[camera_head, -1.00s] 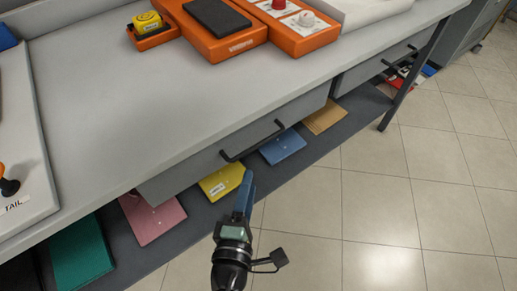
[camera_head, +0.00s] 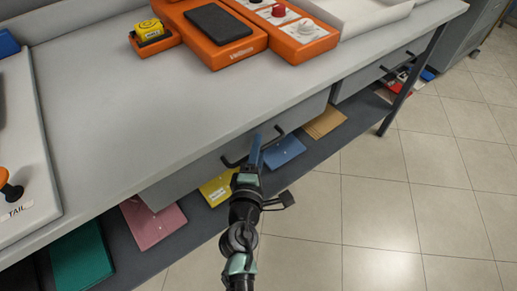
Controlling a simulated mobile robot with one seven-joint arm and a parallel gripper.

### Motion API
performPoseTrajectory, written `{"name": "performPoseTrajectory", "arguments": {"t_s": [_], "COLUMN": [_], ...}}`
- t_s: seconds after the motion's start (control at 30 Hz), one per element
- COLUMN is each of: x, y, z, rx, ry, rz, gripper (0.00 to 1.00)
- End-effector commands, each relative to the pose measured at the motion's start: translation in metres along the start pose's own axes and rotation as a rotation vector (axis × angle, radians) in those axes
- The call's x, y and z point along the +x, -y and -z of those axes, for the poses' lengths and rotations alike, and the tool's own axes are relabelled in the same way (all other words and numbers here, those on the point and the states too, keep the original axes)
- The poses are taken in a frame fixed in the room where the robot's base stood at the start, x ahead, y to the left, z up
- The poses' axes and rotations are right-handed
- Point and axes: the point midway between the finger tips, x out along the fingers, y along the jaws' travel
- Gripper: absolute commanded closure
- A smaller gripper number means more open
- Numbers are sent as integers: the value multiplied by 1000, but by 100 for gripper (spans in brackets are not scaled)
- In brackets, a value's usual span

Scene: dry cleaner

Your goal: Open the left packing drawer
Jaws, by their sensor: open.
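The left packing drawer (camera_head: 190,181) is a grey front under the worktop, and it looks shut. Its black bar handle (camera_head: 232,162) runs along the front and is partly hidden behind my gripper. My gripper (camera_head: 255,150) is at the handle's middle, with its blue finger pointing up across the bar. The jaws are open. I cannot tell from this view whether the fingers touch the bar or straddle it.
A second drawer (camera_head: 368,72) with a black handle is to the right. A lower shelf (camera_head: 205,218) holds several coloured folders. The grey worktop (camera_head: 130,110) bears orange devices (camera_head: 217,38) at the back. A table leg (camera_head: 408,88) stands right. The tiled floor (camera_head: 370,210) is clear.

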Motion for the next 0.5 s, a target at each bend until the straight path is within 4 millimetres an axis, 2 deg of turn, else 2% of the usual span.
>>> {"name": "performPoseTrajectory", "arguments": {"t_s": [0.2,0.43,0.5], "x": [0,0,0], "y": [0,0,0], "z": [0,0,0], "rx": [0,0,0], "ry": [1,1,0], "rz": [0,1,1], "gripper": [55,97,100]}}
